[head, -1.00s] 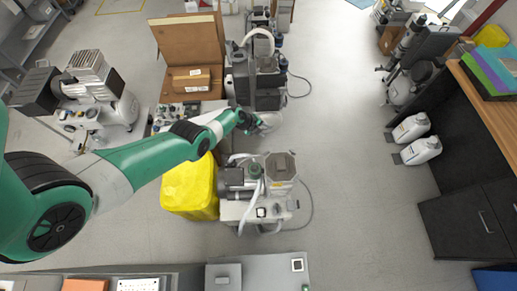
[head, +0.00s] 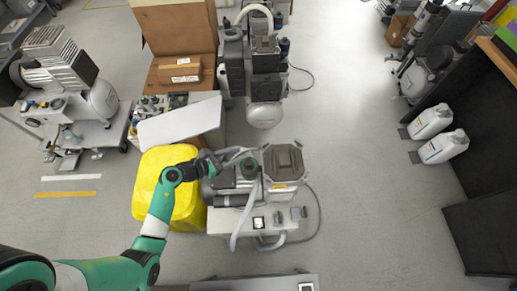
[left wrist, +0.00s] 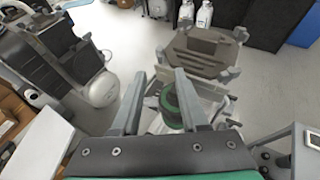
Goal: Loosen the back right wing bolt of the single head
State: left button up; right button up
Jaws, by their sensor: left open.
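The single head (head: 283,160) is a grey octagonal block on top of the near compressor, and it also shows in the left wrist view (left wrist: 200,52). Small grey wing bolts (left wrist: 240,34) appear to stand at its corners; they are too small in the head view to make out clearly. My left gripper (head: 228,156) is open and empty, just left of the head. In the left wrist view its two fingers (left wrist: 159,74) point towards the head, with a green round part (left wrist: 172,106) of the compressor seen between and below them. My right gripper is not in view.
A yellow bin (head: 153,190) stands left of the near compressor, with a white panel (head: 180,124) behind it. Another compressor (head: 262,75) stands farther back. Hoses run around the near compressor. The floor to its right is open, up to two white jugs (head: 443,147).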

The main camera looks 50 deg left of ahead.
aim_at(263, 144)
pick_arm(q)
jog(key=b+x, duration=0.5)
jog(key=x, duration=0.6)
jog(key=shift+w, duration=0.35)
grip_shut()
